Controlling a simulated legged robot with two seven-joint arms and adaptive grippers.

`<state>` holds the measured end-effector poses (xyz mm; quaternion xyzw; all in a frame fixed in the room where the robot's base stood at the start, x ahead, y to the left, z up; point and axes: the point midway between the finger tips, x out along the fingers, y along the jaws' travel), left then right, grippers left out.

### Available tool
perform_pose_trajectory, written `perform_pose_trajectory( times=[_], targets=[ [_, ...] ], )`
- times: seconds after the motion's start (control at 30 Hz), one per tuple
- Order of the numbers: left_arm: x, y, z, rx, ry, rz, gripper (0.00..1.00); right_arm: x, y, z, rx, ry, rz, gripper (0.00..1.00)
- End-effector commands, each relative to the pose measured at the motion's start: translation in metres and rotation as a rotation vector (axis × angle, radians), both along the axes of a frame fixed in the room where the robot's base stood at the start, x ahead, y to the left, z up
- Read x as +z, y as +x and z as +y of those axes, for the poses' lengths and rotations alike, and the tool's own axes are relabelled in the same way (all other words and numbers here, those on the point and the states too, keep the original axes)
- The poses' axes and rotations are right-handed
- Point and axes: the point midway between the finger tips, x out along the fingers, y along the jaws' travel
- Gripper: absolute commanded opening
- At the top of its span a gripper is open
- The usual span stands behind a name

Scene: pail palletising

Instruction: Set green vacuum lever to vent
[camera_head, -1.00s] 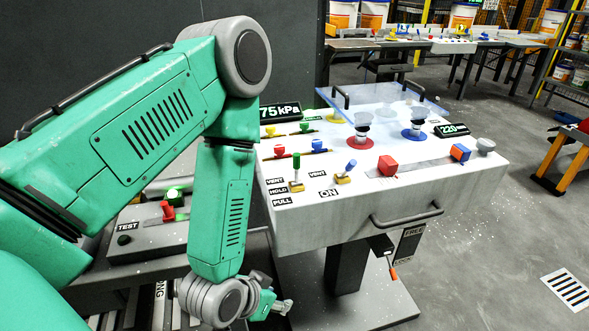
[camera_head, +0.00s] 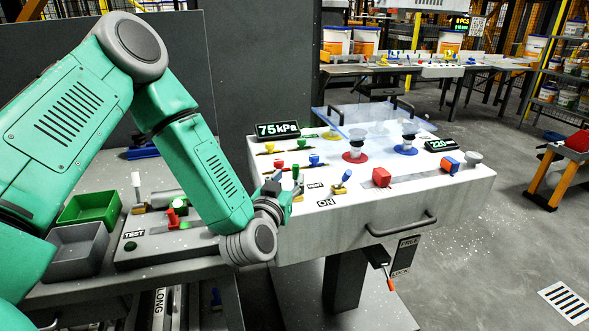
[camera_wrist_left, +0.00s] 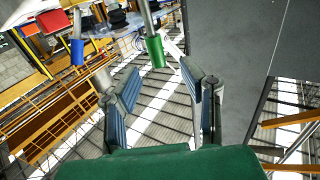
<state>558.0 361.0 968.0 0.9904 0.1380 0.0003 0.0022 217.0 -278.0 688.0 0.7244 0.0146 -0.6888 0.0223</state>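The green vacuum lever (camera_head: 295,172) stands near the left front corner of the white console (camera_head: 400,212). Its base and the labels to its left are mostly hidden by my left gripper (camera_head: 285,190). In the left wrist view the lever's green tip (camera_wrist_left: 155,52) shows on its metal stem, ahead of and between the two fingers. My left gripper (camera_wrist_left: 163,90) is open there, with a gap between the fingers and nothing held. I cannot tell whether a finger touches the lever. My right gripper is out of view.
A blue-tipped lever (camera_head: 345,176) stands just right of the green one; it also shows in the left wrist view (camera_wrist_left: 77,50). A red block (camera_head: 381,177) sits farther right. A 75kPa display (camera_head: 279,130) is behind. Grey (camera_head: 75,248) and green (camera_head: 90,207) bins stand left.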

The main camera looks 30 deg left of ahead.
Motion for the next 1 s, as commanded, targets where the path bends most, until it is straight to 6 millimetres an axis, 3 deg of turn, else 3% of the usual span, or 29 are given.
perform_pose_trajectory(
  times=[0.1, 0.3, 0.67, 0.7, 0.8, 1.0],
  targets=[
    [0.000, 0.022, 0.006, 0.001, 0.000, -0.002, 0.36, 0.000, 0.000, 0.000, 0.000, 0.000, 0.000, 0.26],
    [-0.002, 0.044, 0.015, 0.000, -0.002, 0.000, 0.36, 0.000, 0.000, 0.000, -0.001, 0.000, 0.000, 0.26],
    [-0.001, 0.050, 0.016, -0.001, -0.002, 0.001, 0.36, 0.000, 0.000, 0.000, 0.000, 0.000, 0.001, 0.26],
    [-0.001, 0.050, 0.016, -0.001, -0.002, 0.001, 0.32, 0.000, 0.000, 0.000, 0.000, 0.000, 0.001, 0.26],
    [-0.001, 0.050, 0.015, -0.001, -0.001, 0.001, 0.00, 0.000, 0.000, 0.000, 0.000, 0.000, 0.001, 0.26],
    [-0.001, 0.050, 0.015, -0.001, -0.002, 0.002, 0.00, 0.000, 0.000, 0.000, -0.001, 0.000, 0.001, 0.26]
  ],
)
